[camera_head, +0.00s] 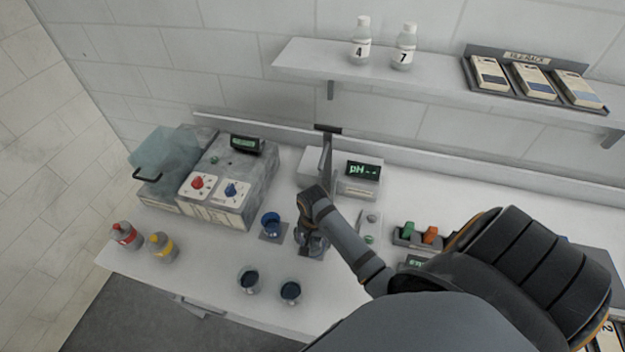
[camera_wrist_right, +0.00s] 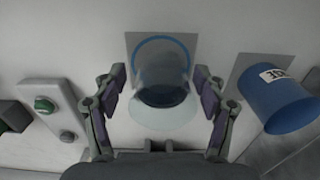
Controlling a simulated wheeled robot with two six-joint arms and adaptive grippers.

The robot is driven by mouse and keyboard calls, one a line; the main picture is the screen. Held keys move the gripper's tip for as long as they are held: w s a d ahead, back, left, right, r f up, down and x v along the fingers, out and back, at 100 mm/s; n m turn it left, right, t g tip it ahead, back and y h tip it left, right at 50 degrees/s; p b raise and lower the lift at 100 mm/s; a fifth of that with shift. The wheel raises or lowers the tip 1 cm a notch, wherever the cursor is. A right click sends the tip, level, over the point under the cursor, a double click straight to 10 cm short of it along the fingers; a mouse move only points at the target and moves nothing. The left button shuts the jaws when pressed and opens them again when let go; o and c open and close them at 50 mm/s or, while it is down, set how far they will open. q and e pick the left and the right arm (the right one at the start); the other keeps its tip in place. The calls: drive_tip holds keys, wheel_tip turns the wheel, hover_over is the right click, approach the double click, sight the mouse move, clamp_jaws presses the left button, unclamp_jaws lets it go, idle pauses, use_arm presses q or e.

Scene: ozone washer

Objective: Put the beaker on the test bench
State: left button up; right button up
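A clear beaker with dark liquid (camera_wrist_right: 163,100) stands between the fingers of my right gripper (camera_wrist_right: 161,80) in the right wrist view. It is at a grey square pad (camera_wrist_right: 133,40) with a blue ring on it. Narrow gaps show between the finger pads and the glass, so the gripper looks open around it. In the head view my right gripper (camera_head: 312,238) points down at this pad and largely covers the beaker. My left gripper is not in view. Which part is named the test bench, I cannot tell; the white bench top (camera_head: 215,285) carries these things.
A labelled blue beaker (camera_head: 270,223) stands on the pad beside my gripper. Two beakers with dark liquid (camera_head: 248,281) (camera_head: 290,292) stand near the front edge. A pH meter (camera_head: 362,172) is behind.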

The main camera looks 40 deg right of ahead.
drive_tip(key=shift+w+d, duration=0.1)
drive_tip(key=shift+w, duration=0.05)
drive_tip(key=shift+w+d+f, duration=0.1)
drive_tip(key=shift+w+r, duration=0.1)
drive_tip(key=shift+r, duration=0.1)
wheel_tip(320, 180, up, 5)
drive_tip(key=shift+r+b, duration=0.2)
drive_tip(key=shift+b, duration=0.65)
use_arm(q)
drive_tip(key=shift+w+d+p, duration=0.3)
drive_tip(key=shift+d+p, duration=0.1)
drive_tip(key=shift+p, duration=0.45)
use_arm(e)
wheel_tip(320, 180, up, 6)
drive_tip(key=shift+r, duration=0.2)
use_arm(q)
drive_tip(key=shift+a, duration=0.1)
use_arm(e)
drive_tip(key=shift+f, duration=0.15)
